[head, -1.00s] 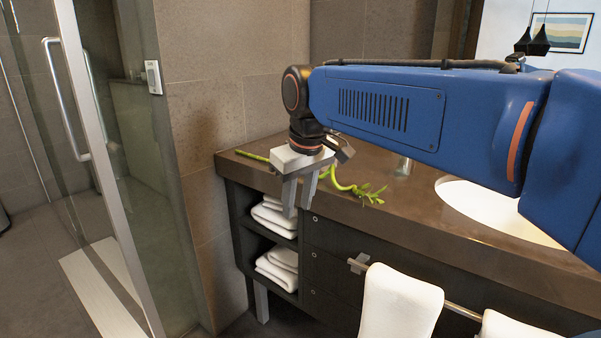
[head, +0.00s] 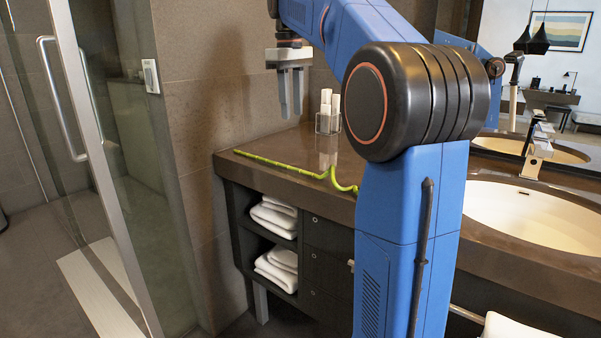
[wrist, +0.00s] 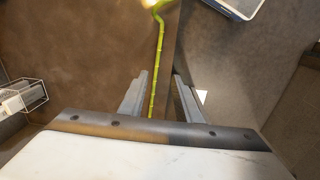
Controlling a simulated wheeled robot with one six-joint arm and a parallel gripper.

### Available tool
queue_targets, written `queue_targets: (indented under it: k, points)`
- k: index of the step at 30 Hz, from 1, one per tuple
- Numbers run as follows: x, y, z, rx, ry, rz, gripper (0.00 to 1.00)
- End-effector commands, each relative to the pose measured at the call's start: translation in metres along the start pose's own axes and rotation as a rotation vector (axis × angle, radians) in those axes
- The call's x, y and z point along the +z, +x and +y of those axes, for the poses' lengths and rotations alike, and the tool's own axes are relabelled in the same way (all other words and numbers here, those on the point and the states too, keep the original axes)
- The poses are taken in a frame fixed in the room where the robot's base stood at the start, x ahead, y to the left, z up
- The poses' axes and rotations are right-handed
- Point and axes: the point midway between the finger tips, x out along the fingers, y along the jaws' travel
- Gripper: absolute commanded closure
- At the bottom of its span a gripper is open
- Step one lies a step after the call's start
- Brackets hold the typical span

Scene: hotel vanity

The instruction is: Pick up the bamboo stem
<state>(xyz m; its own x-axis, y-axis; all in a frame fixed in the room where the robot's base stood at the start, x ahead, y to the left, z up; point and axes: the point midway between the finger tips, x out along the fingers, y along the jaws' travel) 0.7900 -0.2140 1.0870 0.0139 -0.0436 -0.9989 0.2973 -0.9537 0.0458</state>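The green bamboo stem (head: 285,164) lies on the brown vanity counter, along its left front part. Its curled end (head: 345,187) runs behind my arm, which hides the leafy tip in the head view. My gripper (head: 291,112) points down above the counter, apart from the stem, with two grey fingers and nothing between them. In the wrist view the stem (wrist: 158,60) runs lengthwise, its lower end between the open fingers (wrist: 160,85) as seen from above.
A clear holder with white rolled items (head: 327,122) stands at the back of the counter; it also shows in the wrist view (wrist: 22,97). A sink (head: 530,215) and faucet (head: 538,150) are at the right. Folded towels (head: 275,218) lie in the shelves below. A glass shower door is at the left.

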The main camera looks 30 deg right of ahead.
Motion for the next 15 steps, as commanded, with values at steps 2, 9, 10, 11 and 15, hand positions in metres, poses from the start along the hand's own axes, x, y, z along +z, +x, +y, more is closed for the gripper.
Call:
queue_targets:
  k: [2, 9, 10, 11, 15]
  points:
    - [0.0, 0.01, 0.0, -0.002, -0.001, -0.003, 0.7]
    - [0.0, 0.052, 0.0, -0.002, 0.0, -0.003, 0.7]
    - [0.0, 0.058, 0.0, -0.002, 0.0, -0.003, 0.7]
    - [0.001, 0.062, 0.0, -0.002, 0.0, -0.003, 0.7]
    - [0.0, 0.087, 0.0, -0.001, 0.0, -0.002, 0.7]
